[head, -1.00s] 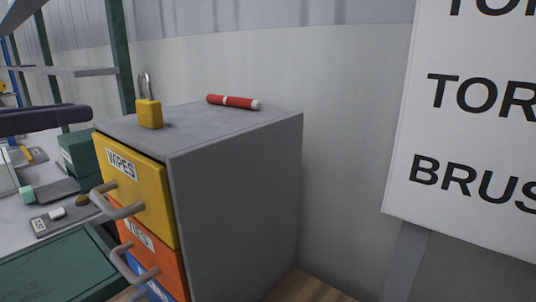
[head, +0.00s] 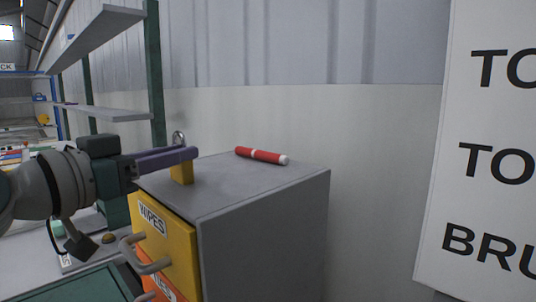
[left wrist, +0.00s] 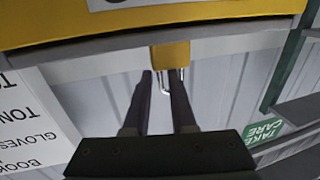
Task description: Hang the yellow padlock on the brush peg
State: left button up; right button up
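In the left wrist view the padlock (left wrist: 171,56) appears inverted just past the tips of my open left gripper (left wrist: 160,74). The right-hand finger overlaps the shackle there; I cannot tell whether it touches. A white sign (head: 480,220) reads "BRU…", cut off by the picture edge. No peg shows. My right gripper is not in view.
The yellow WIPES drawer (head: 172,240) has a protruding handle (head: 146,259). Shelves (head: 100,112) and a green post (head: 155,75) stand behind left.

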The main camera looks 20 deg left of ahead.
pick_arm(q)
jog(key=shift+w, duration=0.2)
grip_shut()
dwell(1.3)
